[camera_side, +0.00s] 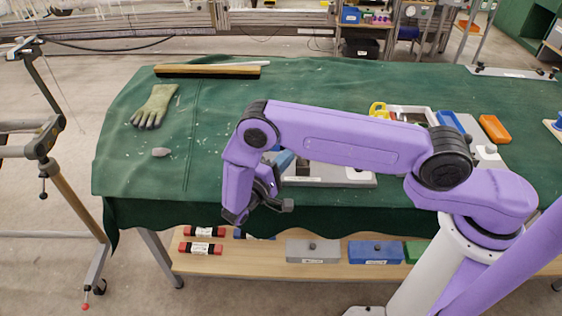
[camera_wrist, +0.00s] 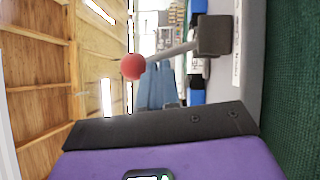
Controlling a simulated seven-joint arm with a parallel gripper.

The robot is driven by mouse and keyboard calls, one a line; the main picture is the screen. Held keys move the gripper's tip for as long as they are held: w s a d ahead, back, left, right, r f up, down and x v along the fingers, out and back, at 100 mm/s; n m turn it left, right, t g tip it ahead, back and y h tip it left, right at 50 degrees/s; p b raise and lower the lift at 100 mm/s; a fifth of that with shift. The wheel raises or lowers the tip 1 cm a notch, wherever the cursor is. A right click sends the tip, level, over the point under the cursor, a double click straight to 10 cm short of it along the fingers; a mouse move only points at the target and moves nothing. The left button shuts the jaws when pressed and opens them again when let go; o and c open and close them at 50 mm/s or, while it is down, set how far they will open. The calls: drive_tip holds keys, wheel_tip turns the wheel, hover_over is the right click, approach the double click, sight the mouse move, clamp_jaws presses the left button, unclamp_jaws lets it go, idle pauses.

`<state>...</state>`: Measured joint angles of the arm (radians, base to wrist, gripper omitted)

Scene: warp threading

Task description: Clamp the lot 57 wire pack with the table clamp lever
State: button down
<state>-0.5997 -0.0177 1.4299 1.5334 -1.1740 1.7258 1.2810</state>
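My gripper (camera_side: 268,203) is low at the table's front edge, with its dark jaw pointing right in the side view. In the wrist view one dark finger (camera_wrist: 165,125) shows; the other is not seen, so its opening is unclear. A lever with a red ball knob (camera_wrist: 133,67) rises from a dark block (camera_wrist: 215,35) on a grey base. The knob is apart from the visible finger in the picture. In the side view my arm hides the lever; part of a grey labelled base (camera_side: 340,178) shows behind it. I cannot pick out a lot 57 wire pack.
The green-covered table (camera_side: 210,125) is mostly clear at left, with a glove (camera_side: 155,106), a brush (camera_side: 208,70) and a small grey piece (camera_side: 161,152). Blue (camera_side: 449,121) and orange (camera_side: 494,128) items lie right. The shelf below holds red labelled packs (camera_side: 204,232) and boxes (camera_side: 312,250).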

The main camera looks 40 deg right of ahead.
drive_tip(key=shift+s+d+r+m+g+y, duration=0.3)
drive_tip(key=shift+d+r+m+y, duration=0.15)
drive_tip(key=shift+m, duration=0.35)
drive_tip(key=shift+s+d+r, duration=0.2)
drive_tip(key=shift+s+d, duration=0.15)
drive_tip(key=shift+s+d+r+m+y, duration=0.25)
drive_tip(key=shift+s+d+m+y, duration=0.15)
drive_tip(key=shift+m+y, duration=0.35)
drive_tip(key=shift+s+d+r+m+y, duration=0.1)
drive_tip(key=shift+s+d+m+y, duration=0.5)
drive_tip(key=shift+m, duration=0.45)
drive_tip(key=shift+s+d, duration=0.25)
drive_tip(key=shift+s, duration=0.05)
drive_tip(key=shift+s+d, duration=0.1)
drive_tip(key=v, duration=1)
drive_tip(key=shift+r, duration=0.1)
